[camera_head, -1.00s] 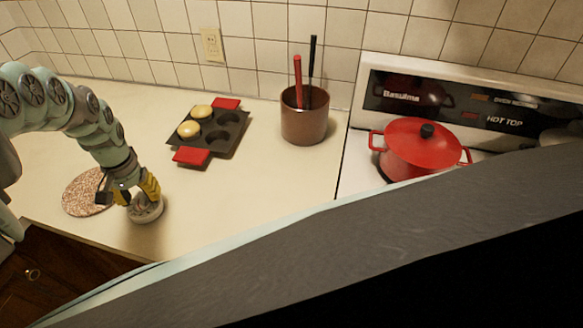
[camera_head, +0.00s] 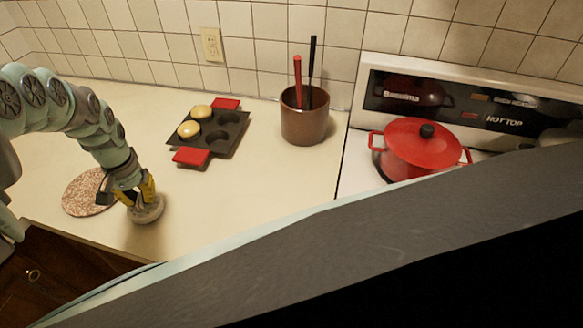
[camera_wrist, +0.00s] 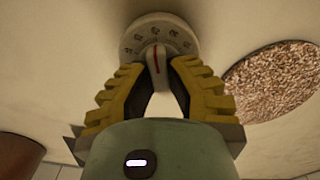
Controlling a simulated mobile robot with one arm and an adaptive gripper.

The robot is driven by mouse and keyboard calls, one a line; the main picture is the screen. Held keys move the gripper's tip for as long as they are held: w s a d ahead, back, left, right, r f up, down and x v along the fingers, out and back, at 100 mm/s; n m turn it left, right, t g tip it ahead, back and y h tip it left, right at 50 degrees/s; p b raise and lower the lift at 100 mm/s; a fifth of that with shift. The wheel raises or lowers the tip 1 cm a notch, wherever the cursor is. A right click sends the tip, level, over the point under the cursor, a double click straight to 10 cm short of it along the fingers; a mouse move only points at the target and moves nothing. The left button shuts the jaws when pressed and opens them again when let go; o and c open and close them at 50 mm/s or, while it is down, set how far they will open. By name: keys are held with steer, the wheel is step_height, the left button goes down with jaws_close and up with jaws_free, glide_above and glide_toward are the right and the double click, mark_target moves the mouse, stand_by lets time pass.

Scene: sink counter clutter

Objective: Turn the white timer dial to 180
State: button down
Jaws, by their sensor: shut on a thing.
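The white timer is a round body on the counter near its front edge, below my gripper in the head view (camera_head: 147,213). In the wrist view the timer (camera_wrist: 139,28) shows dark numbers around its face and a raised grip with a red line (camera_wrist: 156,58). My gripper (camera_wrist: 156,75) has its yellow fingers closed around this grip, one on each side. In the head view my gripper (camera_head: 144,196) points down onto the timer and hides part of its face. The number at the red line is too small to read.
A round speckled trivet (camera_head: 82,193) lies left of the timer. A dark muffin pan (camera_head: 225,134) with red handles, a brown crock (camera_head: 304,127) with utensils and a red pot (camera_head: 415,152) on the stove stand further off. The counter right of the timer is clear.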

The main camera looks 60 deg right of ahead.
steer(key=shift+m, duration=0.3)
steer(key=shift+f+m, duration=0.1)
steer(key=shift+m, duration=2.7)
steer(key=c, duration=0.9)
jaws_free()
steer(key=shift+c, duration=0.2)
